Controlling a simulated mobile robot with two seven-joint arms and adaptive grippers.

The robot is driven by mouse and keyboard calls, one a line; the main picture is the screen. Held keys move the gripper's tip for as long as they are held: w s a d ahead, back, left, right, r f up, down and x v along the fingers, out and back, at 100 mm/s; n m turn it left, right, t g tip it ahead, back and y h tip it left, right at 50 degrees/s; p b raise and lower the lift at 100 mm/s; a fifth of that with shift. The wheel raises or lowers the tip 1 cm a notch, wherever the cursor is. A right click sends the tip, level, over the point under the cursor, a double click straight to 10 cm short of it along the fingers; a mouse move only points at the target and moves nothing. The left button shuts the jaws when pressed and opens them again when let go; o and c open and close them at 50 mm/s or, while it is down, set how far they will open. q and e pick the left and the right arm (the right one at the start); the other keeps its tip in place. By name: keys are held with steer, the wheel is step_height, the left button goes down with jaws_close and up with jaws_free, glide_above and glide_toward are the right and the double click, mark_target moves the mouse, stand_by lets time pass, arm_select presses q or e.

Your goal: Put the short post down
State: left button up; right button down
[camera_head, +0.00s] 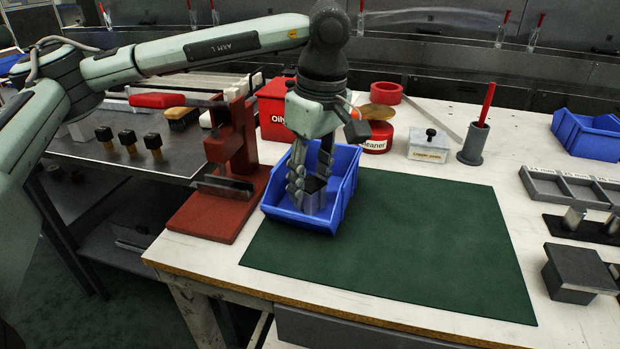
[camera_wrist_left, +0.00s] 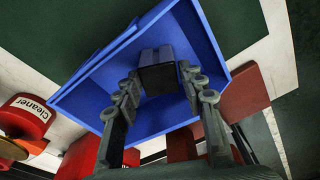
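The short post (camera_head: 315,201) is a small dark grey square block in the blue bin (camera_head: 345,205). My left gripper (camera_head: 311,182) points down into the bin, with its fingers against two sides of the post. In the left wrist view the post (camera_wrist_left: 158,78) sits between the two fingertips of my left gripper (camera_wrist_left: 159,80), with no clear gap on either side. The bin's blue floor (camera_wrist_left: 95,85) shows around it. Whether the post's underside touches the bin floor is hidden. My right gripper is in neither view.
A green mat (camera_head: 400,250) lies clear right of the bin. A red stand (camera_head: 225,165) is close on its left. Behind are a red oily-waste box (camera_head: 273,108), a cleaner tin (camera_head: 378,138) and a white box (camera_head: 429,148). A dark block (camera_head: 575,272) stands far right.

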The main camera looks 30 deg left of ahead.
mark_target(317, 187)
arm_select(q)
steer(key=shift+o, duration=1)
steer(key=shift+r, duration=0.15)
steer(key=shift+d+r, duration=0.15)
steer(key=shift+r, duration=0.75)
step_height(317, 187, up, 10)
steer(key=d+p, duration=0.1)
steer(key=shift+s, duration=0.2)
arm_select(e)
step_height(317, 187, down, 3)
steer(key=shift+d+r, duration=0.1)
arm_select(q)
steer(key=shift+d, duration=0.15)
